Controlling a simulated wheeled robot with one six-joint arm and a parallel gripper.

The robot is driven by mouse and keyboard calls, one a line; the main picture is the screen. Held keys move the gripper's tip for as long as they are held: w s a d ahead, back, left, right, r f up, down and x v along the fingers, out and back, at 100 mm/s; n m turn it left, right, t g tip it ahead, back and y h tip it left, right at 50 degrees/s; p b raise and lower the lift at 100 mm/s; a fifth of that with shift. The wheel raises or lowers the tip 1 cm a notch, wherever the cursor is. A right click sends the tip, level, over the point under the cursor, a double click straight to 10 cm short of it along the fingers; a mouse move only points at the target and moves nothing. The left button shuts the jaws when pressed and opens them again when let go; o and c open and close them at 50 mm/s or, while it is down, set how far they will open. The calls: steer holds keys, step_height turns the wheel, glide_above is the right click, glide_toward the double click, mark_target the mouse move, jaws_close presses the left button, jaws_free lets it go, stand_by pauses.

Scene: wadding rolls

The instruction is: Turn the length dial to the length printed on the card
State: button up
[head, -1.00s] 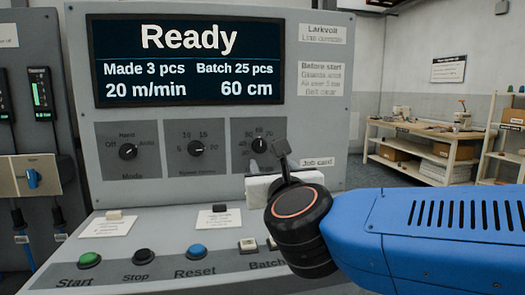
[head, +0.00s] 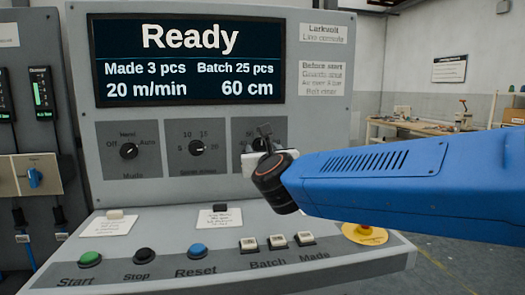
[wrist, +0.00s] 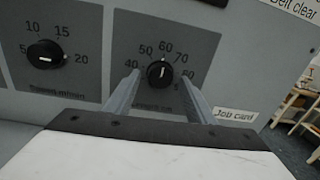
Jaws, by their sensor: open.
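The length dial (wrist: 159,71) is a black knob with a white pointer line. In the wrist view its pointer aims up near 60, on a scale marked 50, 60, 70 and more. My gripper (wrist: 158,82) has its two grey fingers on either side of the dial, apart, with the knob between them; I cannot tell whether they touch it. In the head view my gripper (head: 266,135) covers the dial. The screen (head: 187,62) reads Ready, 60 cm, 20 m/min, batch 25 pcs, made 3 pcs. A "Job card" label (wrist: 234,115) sits right of the dial; the card itself is hidden.
The speed dial (head: 196,148) and mode dial (head: 128,151) are left of the length dial. Start (head: 90,259), Stop (head: 144,256) and Reset (head: 197,250) buttons, Batch and Made switches and a red stop knob (head: 365,229) line the sloping shelf below. Two small cards lie on the shelf.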

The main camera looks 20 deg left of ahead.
steer(key=shift+w+a, duration=0.1)
steer(key=shift+w, duration=0.05)
steer(key=c, duration=1)
steer(key=shift+c, duration=0.2)
